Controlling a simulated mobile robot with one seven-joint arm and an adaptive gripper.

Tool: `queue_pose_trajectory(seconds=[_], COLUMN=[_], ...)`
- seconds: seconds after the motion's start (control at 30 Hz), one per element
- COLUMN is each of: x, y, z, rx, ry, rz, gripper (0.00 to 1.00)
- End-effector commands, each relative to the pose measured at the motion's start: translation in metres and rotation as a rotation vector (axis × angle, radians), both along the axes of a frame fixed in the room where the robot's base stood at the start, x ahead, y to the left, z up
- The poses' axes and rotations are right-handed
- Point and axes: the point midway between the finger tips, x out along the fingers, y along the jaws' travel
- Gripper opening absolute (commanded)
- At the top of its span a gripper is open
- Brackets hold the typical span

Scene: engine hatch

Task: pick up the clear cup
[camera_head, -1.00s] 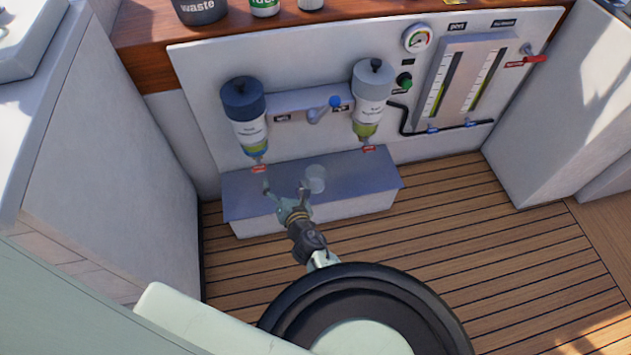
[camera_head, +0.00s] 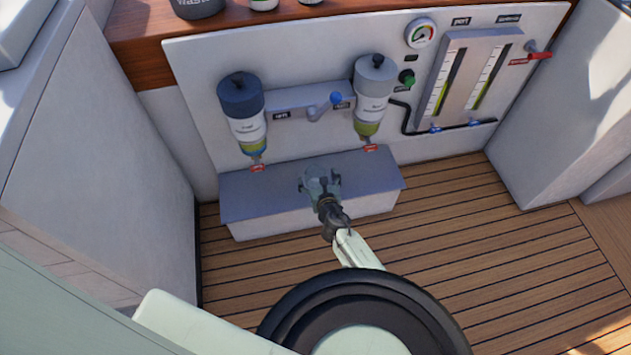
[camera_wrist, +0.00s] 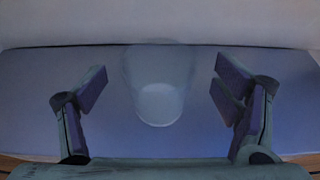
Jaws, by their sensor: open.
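The clear cup (camera_wrist: 158,85) is in the middle of the wrist view, a translucent cup on the blue-grey ledge (camera_wrist: 40,110). My gripper (camera_wrist: 160,82) is open, with one finger on each side of the cup and a visible gap to both. In the head view my gripper (camera_head: 320,178) is over the ledge (camera_head: 245,190), low in front of the panel. The cup is mostly hidden there behind the gripper; only a faint part may show between the fingers.
Two filter bottles, a dark-capped one (camera_head: 242,110) and a grey-capped one (camera_head: 373,95), hang on the white panel above the ledge, with red valves (camera_head: 258,168) below. A blue-knobbed lever (camera_head: 335,98) sits between them. White walls stand left and right.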

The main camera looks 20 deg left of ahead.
Motion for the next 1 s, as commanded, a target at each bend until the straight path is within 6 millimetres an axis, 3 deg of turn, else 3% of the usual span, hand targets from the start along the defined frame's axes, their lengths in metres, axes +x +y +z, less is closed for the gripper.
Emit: queue_pose_trajectory(seconds=[0.2,0.57,1.0], x=[0.017,0.021,0.021], y=[0.014,0.016,0.016], z=[-0.011,-0.012,-0.012], rx=[0.000,0.001,0.001], ry=[0.001,0.002,0.002], rz=[0.003,0.001,0.001], gripper=[0.83,0.83,0.54])
